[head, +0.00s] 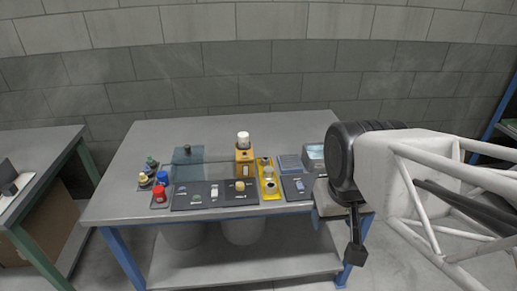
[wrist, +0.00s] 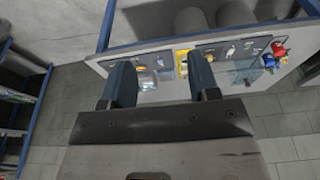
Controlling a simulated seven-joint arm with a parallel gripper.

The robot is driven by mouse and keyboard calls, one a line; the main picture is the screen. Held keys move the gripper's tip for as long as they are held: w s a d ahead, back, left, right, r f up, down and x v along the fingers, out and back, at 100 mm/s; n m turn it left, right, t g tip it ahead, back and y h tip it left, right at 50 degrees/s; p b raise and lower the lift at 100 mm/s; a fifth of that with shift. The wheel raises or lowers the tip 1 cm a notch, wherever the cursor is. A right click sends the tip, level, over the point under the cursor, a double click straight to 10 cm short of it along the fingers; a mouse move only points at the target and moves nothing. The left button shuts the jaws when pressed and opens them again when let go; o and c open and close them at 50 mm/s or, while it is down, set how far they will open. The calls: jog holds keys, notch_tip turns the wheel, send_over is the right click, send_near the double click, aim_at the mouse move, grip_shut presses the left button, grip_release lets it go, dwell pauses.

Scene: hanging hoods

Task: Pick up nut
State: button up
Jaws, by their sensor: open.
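Several small parts lie on a dark mat (head: 182,203) along the front of the grey table. A small brass-coloured part (head: 240,186) on it may be the nut, but it is too small to tell. A light grey part (head: 214,191) and a smaller grey part (head: 195,198) lie to its left. My gripper (head: 355,252) hangs beyond the table's front right corner, apart from all of these. In the wrist view my gripper (wrist: 160,65) has its two fingers wide apart with nothing held between them; the table shows beyond them.
Red (head: 159,194) and blue (head: 163,178) capped containers stand at the left. An orange box (head: 244,160) with a white-topped item stands behind the mat. A yellow tray (head: 270,194) and another dark mat (head: 297,193) lie to the right. The table's back left (head: 150,140) is clear.

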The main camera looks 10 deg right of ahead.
jog(key=shift+w, duration=0.1)
jog(key=n+g, duration=0.3)
jog(key=n, duration=1.3)
send_over(265, 161)
jog(key=w, duration=0.2)
notch_tip(265, 161, down, 23)
jog(key=shift+s+d+r, duration=0.1)
jog(key=shift+s+d, duration=0.1)
jog(key=shift+d, duration=0.1)
jog(key=shift+f, duration=1.3)
jog(key=shift+f, duration=0.15)
